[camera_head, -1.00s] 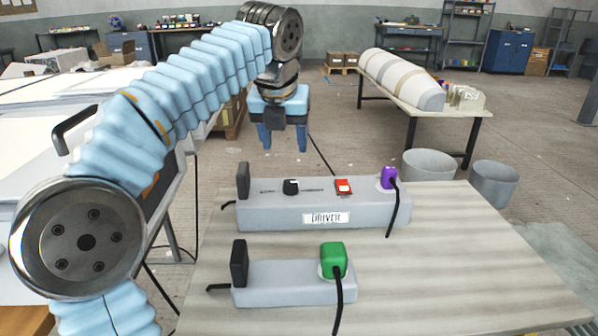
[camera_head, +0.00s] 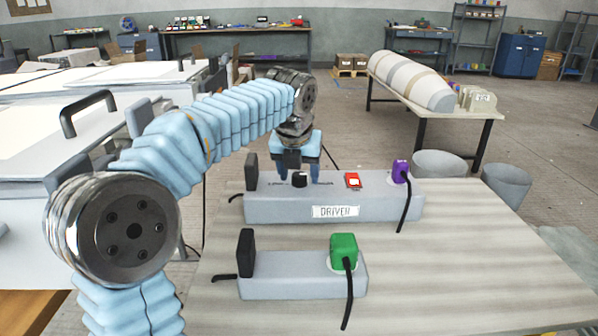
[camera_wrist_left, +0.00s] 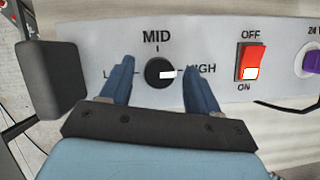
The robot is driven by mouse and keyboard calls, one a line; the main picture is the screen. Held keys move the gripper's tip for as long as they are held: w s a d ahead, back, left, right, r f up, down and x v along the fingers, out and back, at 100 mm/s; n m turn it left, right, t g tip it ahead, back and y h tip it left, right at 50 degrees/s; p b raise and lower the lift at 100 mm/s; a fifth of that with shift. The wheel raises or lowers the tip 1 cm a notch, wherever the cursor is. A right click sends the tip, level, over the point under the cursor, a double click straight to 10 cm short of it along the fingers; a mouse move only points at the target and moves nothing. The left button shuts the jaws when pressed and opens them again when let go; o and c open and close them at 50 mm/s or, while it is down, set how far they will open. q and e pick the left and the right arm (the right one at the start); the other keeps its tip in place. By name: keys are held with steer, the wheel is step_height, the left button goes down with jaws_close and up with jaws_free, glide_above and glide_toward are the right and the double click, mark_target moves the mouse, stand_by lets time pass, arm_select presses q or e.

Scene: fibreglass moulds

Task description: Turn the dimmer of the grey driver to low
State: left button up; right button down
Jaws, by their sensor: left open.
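The grey driver (camera_head: 270,208) is a long box labelled DRIVER on the wooden table. Its black dimmer knob (camera_head: 300,180) is on top, left of the red switch (camera_head: 353,180). In the left wrist view the knob (camera_wrist_left: 159,71) has a white mark pointing right, to HIGH, with MID above and LOW partly hidden behind a finger. My left gripper (camera_head: 299,177) is open above the driver, its fingers on either side of the knob and apart from it in the wrist view (camera_wrist_left: 160,85). The switch (camera_wrist_left: 250,62) shows its lit-looking white part at the ON end. My right gripper is not in view.
A purple plug (camera_head: 401,171) is in the driver's right end, with a black cable. A smaller grey box (camera_head: 295,288) with a green plug (camera_head: 343,251) stands in front. The table (camera_head: 470,250) is clear on the right.

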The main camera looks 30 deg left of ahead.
arm_select(q)
steer(key=c, duration=1)
